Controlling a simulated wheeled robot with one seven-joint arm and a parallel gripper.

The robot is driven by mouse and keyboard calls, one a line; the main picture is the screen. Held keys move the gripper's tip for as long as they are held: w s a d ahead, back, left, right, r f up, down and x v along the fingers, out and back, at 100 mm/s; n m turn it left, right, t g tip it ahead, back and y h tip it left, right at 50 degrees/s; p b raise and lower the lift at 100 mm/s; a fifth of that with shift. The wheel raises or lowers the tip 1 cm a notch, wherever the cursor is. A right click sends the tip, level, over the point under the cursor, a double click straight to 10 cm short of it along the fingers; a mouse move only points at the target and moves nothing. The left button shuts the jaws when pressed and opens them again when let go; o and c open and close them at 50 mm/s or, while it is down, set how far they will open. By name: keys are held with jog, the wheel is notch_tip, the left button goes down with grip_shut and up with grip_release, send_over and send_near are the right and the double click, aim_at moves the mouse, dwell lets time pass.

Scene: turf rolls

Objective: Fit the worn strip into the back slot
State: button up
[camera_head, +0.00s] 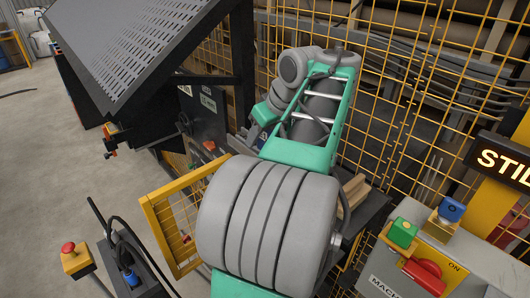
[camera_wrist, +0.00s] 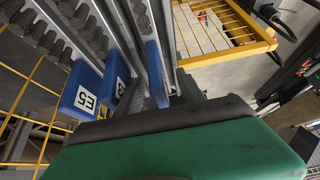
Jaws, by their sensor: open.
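In the wrist view, grey metal rails lined with dark studs run from the top left toward the middle. Blue end blocks (camera_wrist: 82,90) sit at their near ends, some with white labels. A narrower blue piece (camera_wrist: 156,74) stands beside them near the middle. I cannot tell which piece is the worn strip or where the back slot is. A green surface with a dark edge fills the bottom of the wrist view. My gripper's fingertips do not show clearly in either view; my large grey and green arm blocks the middle of the head view.
A yellow mesh guard (camera_head: 172,228) stands left of my arm, beneath a dark perforated panel (camera_head: 128,50). Tall yellow mesh fencing (camera_head: 425,95) closes the back and right. A control box (camera_head: 478,270) with coloured buttons stands at the lower right. Open floor (camera_head: 50,150) lies at the left.

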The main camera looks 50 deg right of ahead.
grip_shut()
dwell(0.4)
jog(key=shift+r, duration=0.1)
dwell(0.8)
